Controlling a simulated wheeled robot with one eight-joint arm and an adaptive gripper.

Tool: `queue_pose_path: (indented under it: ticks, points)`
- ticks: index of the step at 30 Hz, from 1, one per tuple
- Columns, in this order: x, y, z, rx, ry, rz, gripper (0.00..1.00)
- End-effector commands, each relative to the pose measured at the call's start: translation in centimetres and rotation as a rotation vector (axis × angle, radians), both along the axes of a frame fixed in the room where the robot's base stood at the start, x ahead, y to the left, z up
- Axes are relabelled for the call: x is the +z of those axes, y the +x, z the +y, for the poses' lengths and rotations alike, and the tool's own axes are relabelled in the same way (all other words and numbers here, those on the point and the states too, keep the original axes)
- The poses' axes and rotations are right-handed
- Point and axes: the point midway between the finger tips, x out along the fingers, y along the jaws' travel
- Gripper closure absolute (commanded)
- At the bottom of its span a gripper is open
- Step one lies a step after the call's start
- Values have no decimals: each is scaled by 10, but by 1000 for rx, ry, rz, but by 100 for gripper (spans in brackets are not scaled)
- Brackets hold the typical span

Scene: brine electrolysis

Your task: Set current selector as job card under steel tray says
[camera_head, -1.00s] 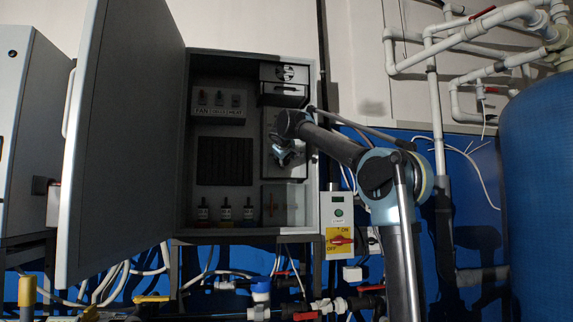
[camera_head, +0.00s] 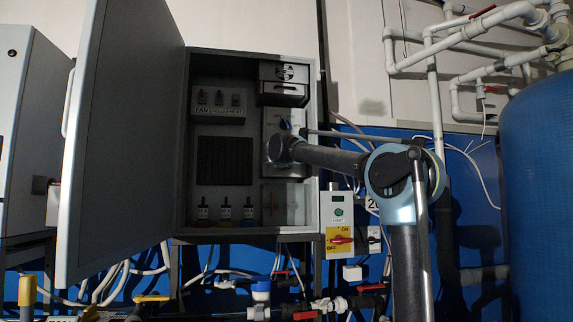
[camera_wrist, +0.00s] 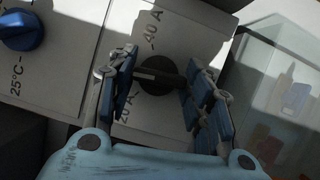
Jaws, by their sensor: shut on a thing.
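The current selector (camera_wrist: 160,77) is a black knob on a pale panel, marked 40 A above and 20 A below in the wrist view. A light mark shows on its left end. My gripper (camera_wrist: 163,86) has one blue-padded finger on each side of the knob and is shut on it. In the head view the end of my arm covers the selector. A dark, shiny tray-like piece (camera_head: 281,88) sits at the top right inside the open cabinet; I cannot tell if it is the steel tray. No job card can be read.
A blue knob marked 25°C (camera_wrist: 22,30) is beside the selector panel. A clear box (camera_wrist: 284,90) stands close to its right. The cabinet door (camera_head: 120,130) hangs open at left. Switches (camera_head: 219,98) and several coloured-base parts (camera_head: 225,212) are inside the cabinet.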

Motion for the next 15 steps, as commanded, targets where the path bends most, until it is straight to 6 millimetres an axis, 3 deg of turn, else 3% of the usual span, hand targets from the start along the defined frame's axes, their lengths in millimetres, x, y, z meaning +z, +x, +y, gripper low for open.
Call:
queue_pose_path:
  ticks: [15]
  points:
    - [-6,0,-1,1,-465,-132,77]
